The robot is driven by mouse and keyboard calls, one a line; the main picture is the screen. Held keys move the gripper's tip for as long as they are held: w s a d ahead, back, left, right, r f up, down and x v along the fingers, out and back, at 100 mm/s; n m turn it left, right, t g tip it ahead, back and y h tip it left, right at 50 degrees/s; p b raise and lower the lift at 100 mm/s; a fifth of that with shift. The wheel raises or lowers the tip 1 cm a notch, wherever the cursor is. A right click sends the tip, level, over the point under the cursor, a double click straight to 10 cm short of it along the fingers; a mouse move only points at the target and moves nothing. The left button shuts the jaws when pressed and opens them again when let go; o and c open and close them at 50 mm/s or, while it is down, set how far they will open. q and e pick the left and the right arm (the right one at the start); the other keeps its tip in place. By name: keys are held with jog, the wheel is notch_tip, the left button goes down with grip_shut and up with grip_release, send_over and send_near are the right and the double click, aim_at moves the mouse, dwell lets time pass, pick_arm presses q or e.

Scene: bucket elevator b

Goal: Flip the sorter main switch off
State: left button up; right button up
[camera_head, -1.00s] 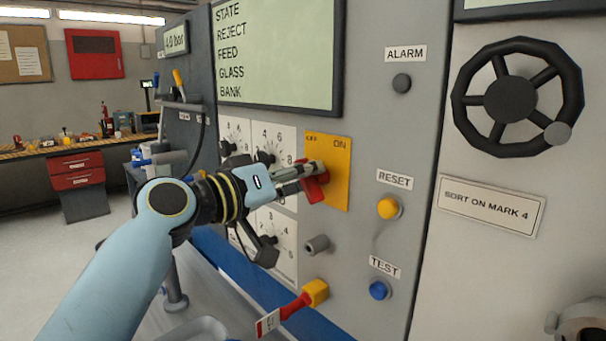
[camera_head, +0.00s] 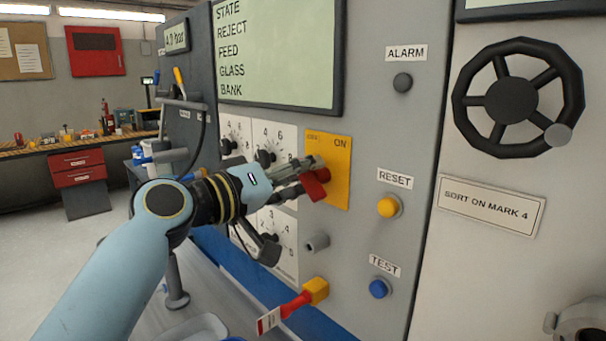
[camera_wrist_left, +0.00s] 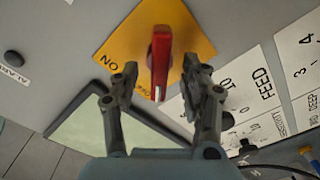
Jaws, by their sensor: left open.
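In the left wrist view the red lever (camera_wrist_left: 160,62) stands between the two open fingertips (camera_wrist_left: 160,72), with a gap on each side. The yellow plate (camera_wrist_left: 122,48) shows behind it. I cannot tell from the lever which setting it is at. My right gripper is not in view.
White dial plates (camera_head: 273,225) sit left of and below the switch. A grey knob (camera_head: 317,243) and a red-handled yellow part (camera_head: 316,290) lie below. RESET (camera_head: 388,207) and TEST (camera_head: 379,289) buttons are to the right, beside a black handwheel (camera_head: 511,100).

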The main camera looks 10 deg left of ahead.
pick_arm(q)
jog(key=v, duration=1.1)
jog(key=shift+s+a, duration=0.2)
jog(key=shift+s, duration=0.05)
